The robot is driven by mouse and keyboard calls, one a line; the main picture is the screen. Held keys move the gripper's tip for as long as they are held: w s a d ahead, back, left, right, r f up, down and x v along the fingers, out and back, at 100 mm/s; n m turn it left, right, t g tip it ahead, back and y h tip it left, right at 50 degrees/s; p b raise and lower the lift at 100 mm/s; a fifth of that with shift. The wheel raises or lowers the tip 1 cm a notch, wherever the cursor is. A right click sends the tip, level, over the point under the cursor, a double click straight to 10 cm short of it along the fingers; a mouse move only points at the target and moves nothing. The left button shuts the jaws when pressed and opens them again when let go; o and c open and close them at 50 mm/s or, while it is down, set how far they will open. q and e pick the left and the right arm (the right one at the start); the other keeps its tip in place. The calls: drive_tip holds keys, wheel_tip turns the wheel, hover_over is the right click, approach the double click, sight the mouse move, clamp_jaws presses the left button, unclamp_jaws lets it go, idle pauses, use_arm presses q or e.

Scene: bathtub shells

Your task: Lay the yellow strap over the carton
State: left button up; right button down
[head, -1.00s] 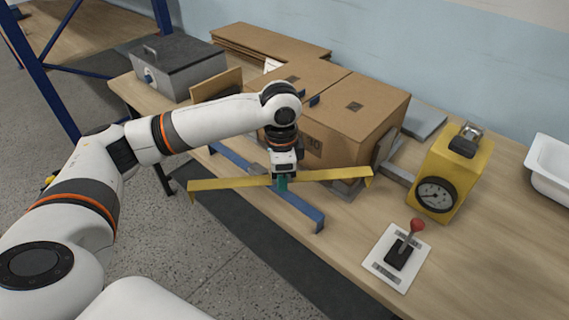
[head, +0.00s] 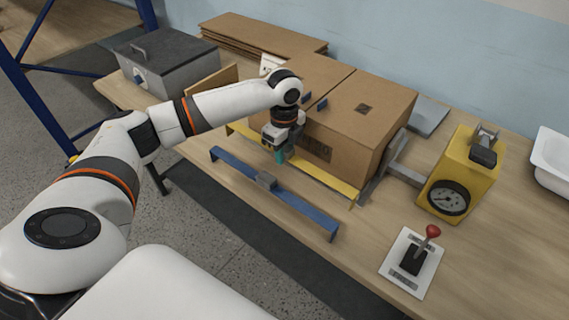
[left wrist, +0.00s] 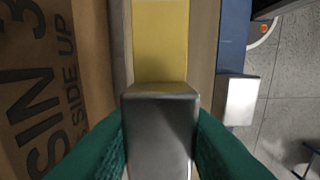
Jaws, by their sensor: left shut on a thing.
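The yellow strap (head: 325,180) is a long bar with bent-down ends. It lies lengthwise along the carton's near face, low down, between the carton and a blue bar. The brown carton (head: 345,125) is closed and stands on the bench. My left gripper (head: 282,157) is beside the carton's near face, shut on the strap's grey middle block. In the left wrist view the green fingertips (left wrist: 160,140) press on both sides of that block, with the yellow strap (left wrist: 160,40) running beyond it. The carton's printed side (left wrist: 38,90) is at the left there. My right gripper is not in view.
The blue bar (head: 305,208) with a grey block lies near the bench's front edge. Grey metal brackets (head: 385,170) stand at the carton's right. A yellow dial scale (head: 464,165), a red-knobbed lever panel (head: 400,275) and a white tub (head: 553,160) are farther right. A grey metal box (head: 170,65) stands left.

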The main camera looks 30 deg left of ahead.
use_arm(q)
drive_tip(key=shift+f+p, duration=0.3)
drive_tip(key=shift+f, duration=2.2)
drive_tip(key=o, duration=1)
drive_tip(key=shift+f, duration=0.15)
drive_tip(key=shift+o, duration=0.2)
wheel_tip(320, 180, up, 11)
drive_tip(key=shift+r+b, duration=0.1)
drive_tip(key=shift+b, duration=0.75)
drive_tip(key=shift+r, duration=0.55)
